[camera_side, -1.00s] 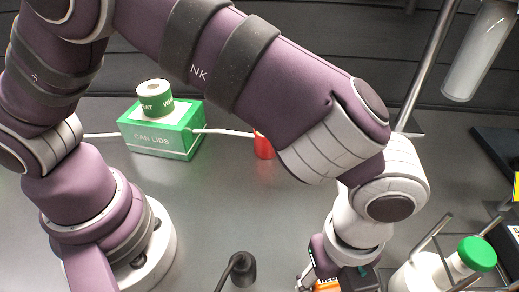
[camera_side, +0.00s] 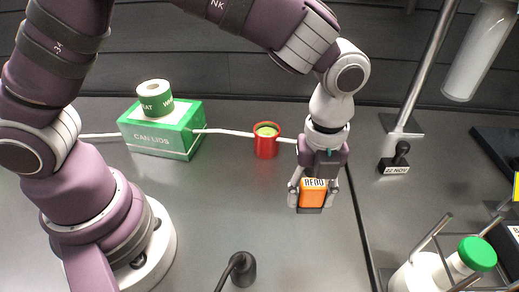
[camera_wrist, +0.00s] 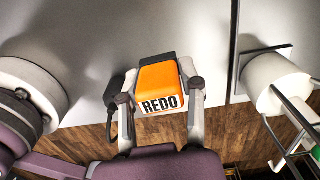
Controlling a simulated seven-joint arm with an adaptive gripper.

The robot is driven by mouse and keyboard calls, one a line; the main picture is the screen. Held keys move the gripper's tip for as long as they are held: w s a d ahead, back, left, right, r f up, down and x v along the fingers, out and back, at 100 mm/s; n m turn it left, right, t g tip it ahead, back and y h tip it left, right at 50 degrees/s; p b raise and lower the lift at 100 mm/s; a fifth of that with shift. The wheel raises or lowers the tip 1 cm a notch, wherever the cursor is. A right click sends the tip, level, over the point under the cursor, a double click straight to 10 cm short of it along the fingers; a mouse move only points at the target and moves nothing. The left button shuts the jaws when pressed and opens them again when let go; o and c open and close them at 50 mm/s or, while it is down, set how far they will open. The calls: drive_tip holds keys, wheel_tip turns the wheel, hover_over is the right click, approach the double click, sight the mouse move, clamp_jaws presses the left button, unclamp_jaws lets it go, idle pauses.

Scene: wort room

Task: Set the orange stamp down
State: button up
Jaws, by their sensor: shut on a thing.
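The orange stamp (camera_side: 313,197) has a white label reading REDO and a dark base. It is held between the fingers of my gripper (camera_side: 313,196), which is shut on it. In the wrist view the orange stamp (camera_wrist: 160,86) sits between both fingertips of my gripper (camera_wrist: 158,90), label toward the camera. In the side view its dark base faces down over the grey work surface (camera_side: 215,215). I cannot tell for sure whether the base touches the surface.
A red cup (camera_side: 266,146) with green contents stands behind and left of my gripper. A green CAN LIDS box (camera_side: 160,140) carries a tape roll (camera_side: 154,99). A rack with a green-capped bottle (camera_side: 476,254) is front right.

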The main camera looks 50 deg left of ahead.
sight(295, 221)
drive_tip(key=a+f, duration=0.1)
drive_tip(key=w+a, duration=0.1)
drive_tip(key=shift+w+a+f+m, duration=0.1)
drive_tip(key=shift+a+f+m, duration=0.2)
drive_tip(key=shift+a+f, duration=0.1)
wheel_tip(295, 221, down, 7)
drive_tip(key=shift+r, duration=0.2)
drive_tip(key=o, duration=1.2)
drive_tip(key=shift+f, duration=0.1)
drive_tip(key=shift+c, duration=0.2)
